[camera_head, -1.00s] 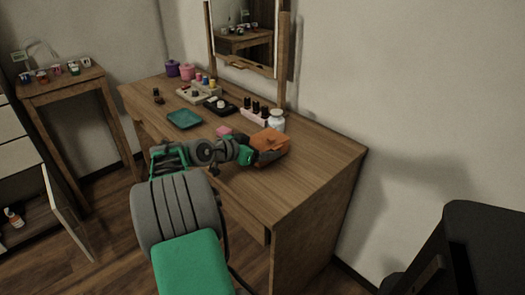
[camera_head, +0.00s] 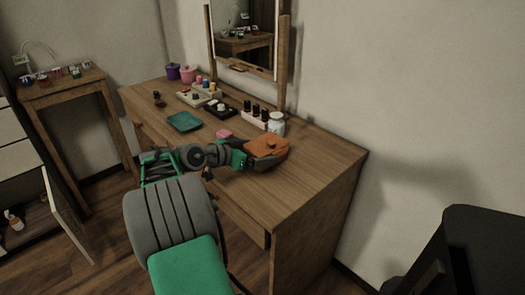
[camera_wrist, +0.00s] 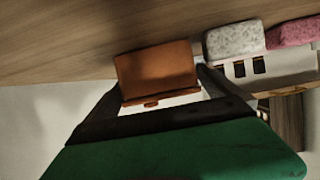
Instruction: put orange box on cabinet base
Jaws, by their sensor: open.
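The orange box (camera_head: 268,147) sits on the right part of the wooden dressing table (camera_head: 310,170). My gripper (camera_head: 250,153) is at the left side of the box, low over the table. In the wrist view the orange box (camera_wrist: 157,70) lies between the two spread fingers of my gripper (camera_wrist: 160,88), which are open. I cannot tell whether either finger touches it. The cabinet stands at the far left with its door (camera_head: 68,222) open. Its base (camera_head: 30,232) shows inside, partly behind the door, with a small bottle (camera_head: 13,220) on it.
A white jar (camera_head: 276,124), dark bottles, a pink block (camera_head: 225,134) and a teal tray (camera_head: 184,121) stand on the table near the box. A mirror rises at the back. A small side table (camera_head: 62,90) stands at the left. A black object (camera_head: 480,250) is at lower right.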

